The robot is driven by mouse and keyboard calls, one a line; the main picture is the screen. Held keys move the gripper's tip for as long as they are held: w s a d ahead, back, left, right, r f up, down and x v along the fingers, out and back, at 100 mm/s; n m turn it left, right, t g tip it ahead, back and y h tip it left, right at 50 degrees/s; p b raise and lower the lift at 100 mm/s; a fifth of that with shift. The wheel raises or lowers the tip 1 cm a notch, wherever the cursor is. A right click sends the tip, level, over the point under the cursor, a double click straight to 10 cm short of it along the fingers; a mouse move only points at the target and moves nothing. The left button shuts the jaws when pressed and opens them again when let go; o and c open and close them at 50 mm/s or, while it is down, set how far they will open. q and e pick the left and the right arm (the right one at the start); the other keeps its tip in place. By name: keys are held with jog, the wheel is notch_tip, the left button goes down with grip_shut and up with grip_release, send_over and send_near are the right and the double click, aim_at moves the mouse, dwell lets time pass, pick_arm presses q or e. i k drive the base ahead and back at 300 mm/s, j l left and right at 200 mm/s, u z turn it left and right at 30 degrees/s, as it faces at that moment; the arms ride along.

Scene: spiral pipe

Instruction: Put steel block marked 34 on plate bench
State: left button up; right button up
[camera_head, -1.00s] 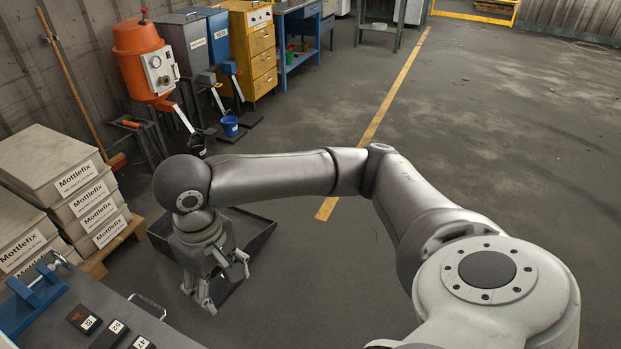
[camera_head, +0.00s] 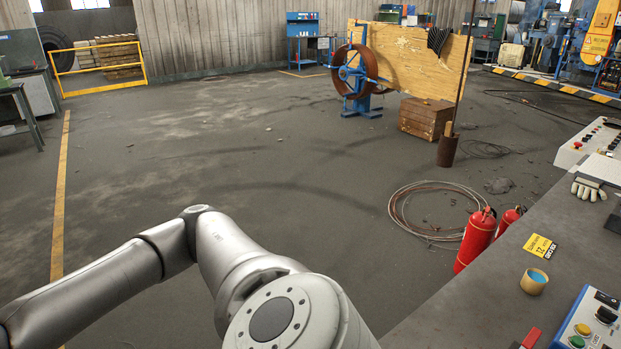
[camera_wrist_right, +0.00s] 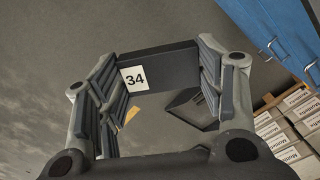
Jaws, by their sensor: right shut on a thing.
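The steel block marked 34 (camera_wrist_right: 158,69) is a dark bar with a white number label. It lies between the fingers of my right gripper (camera_wrist_right: 157,74) in the right wrist view, and the gripper is shut on it. In the head view my arm runs out at the left edge, so neither the gripper nor the block shows there. A grey bench top (camera_head: 462,298) fills the lower right of the head view; I cannot tell whether it is the plate bench. My left gripper is not in view.
On the grey bench are a yellow card (camera_head: 540,246), a tan cup (camera_head: 534,281), gloves (camera_head: 588,189) and a button box (camera_head: 592,322). Red fire extinguishers (camera_head: 476,239) and a cable coil (camera_head: 437,211) are beside it. White labelled packs (camera_wrist_right: 291,119) show in the wrist view.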

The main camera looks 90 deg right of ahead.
aim_at(514, 312)
jog(key=z, duration=0.5)
jog(key=l+z, duration=0.1)
jog(key=z, duration=1.35)
jog(key=i+l+z, duration=0.1)
jog(key=z, duration=1.35)
jog(key=i, duration=0.05)
